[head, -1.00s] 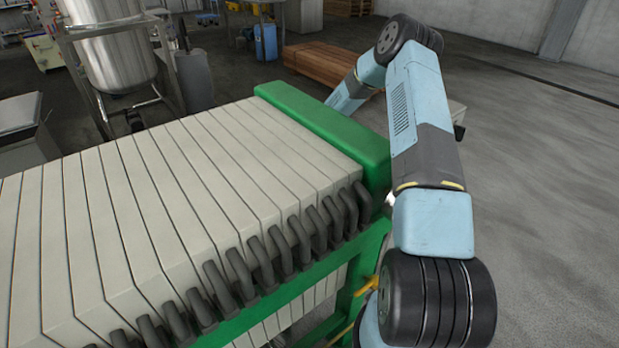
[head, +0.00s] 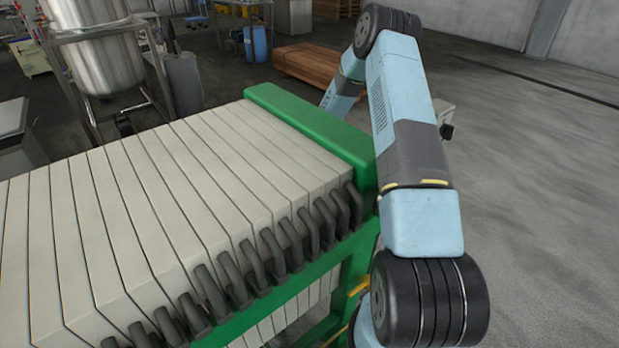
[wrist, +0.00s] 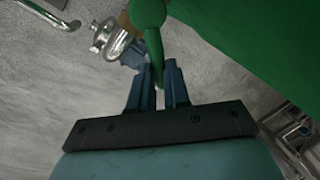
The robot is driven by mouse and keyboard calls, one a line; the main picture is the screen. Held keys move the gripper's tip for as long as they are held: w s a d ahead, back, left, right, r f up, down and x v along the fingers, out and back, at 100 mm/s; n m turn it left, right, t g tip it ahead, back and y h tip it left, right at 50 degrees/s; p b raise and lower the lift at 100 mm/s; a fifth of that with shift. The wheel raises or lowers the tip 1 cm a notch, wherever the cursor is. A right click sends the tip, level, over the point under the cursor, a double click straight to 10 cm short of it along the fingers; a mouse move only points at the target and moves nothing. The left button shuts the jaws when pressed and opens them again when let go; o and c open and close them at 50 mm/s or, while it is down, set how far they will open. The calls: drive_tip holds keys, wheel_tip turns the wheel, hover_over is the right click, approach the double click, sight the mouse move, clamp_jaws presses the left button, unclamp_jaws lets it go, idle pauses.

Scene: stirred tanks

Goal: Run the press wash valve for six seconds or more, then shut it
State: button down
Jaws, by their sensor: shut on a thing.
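The filter press (head: 190,170) fills the left and middle of the head view, with pale plates, dark grips and a green frame (head: 320,130). My gripper (wrist: 157,74) shows only in the wrist view; its blue fingers are shut on a green lever (wrist: 153,46), which runs down between them from a round green end. I take the lever for the wash valve's handle. A shiny metal fitting (wrist: 115,42) sits just left of it. How far the valve is turned, and any flow, cannot be told.
The green press frame (wrist: 265,40) lies close to my gripper's right in the wrist view. A steel tank (head: 105,55) stands at the back left of the head view, wooden pallets (head: 315,65) at the back. The floor on the right is clear.

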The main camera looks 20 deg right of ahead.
idle(0.3)
drive_tip(key=c, duration=1.1)
unclamp_jaws()
drive_tip(key=shift+r, duration=0.1)
wheel_tip(320, 180, up, 13)
drive_tip(key=d, duration=0.2)
drive_tip(key=shift+s+d, duration=0.25)
drive_tip(key=shift+s, duration=0.05)
drive_tip(key=shift+r, duration=0.1)
